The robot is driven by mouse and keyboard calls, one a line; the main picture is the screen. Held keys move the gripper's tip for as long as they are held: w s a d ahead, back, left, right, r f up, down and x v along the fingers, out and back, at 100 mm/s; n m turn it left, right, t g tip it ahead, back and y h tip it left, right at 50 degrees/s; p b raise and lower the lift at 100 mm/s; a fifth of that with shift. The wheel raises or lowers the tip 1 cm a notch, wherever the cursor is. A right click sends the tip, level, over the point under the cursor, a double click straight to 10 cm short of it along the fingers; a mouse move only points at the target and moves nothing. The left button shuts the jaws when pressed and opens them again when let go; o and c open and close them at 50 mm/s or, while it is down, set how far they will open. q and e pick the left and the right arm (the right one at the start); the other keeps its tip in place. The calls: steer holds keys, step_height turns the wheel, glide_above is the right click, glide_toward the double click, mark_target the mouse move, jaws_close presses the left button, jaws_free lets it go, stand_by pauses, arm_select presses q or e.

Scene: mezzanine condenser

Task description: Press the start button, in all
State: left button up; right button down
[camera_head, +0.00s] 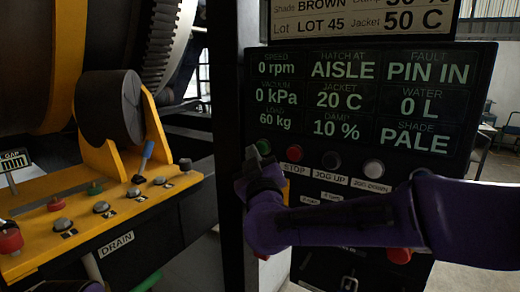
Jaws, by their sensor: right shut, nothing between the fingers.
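A dark control panel (470,112) stands in front of me with a row of buttons below its readout. The green button (263,146) is at the left end of the row, partly beside the tip of my right gripper; any label under it is hidden by the gripper. My right gripper (252,154) is shut and empty, its tip just left of the green button in the picture. I cannot tell whether it touches the button. My purple right arm comes in from the right across the lower panel.
Right of the green button are a red STOP button (294,153), a dark JOG UP button (331,160) and a white JOG DOWN button (374,168). A red knob (399,255) sits lower. A yellow bench (90,225) with several knobs stands left, past a dark post (226,100).

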steer(key=shift+w, duration=0.1)
steer(key=shift+w+d, duration=0.25)
steer(key=shift+w, duration=0.05)
steer(key=shift+w+d, duration=0.3)
steer(key=shift+w, duration=0.05)
stand_by(0.9)
steer(key=shift+s+a, duration=0.55)
steer(key=shift+s, duration=0.2)
steer(key=s+a, duration=0.1)
steer(key=s, duration=0.1)
steer(key=s+a, duration=0.2)
steer(key=shift+p, duration=0.4)
stand_by(0.6)
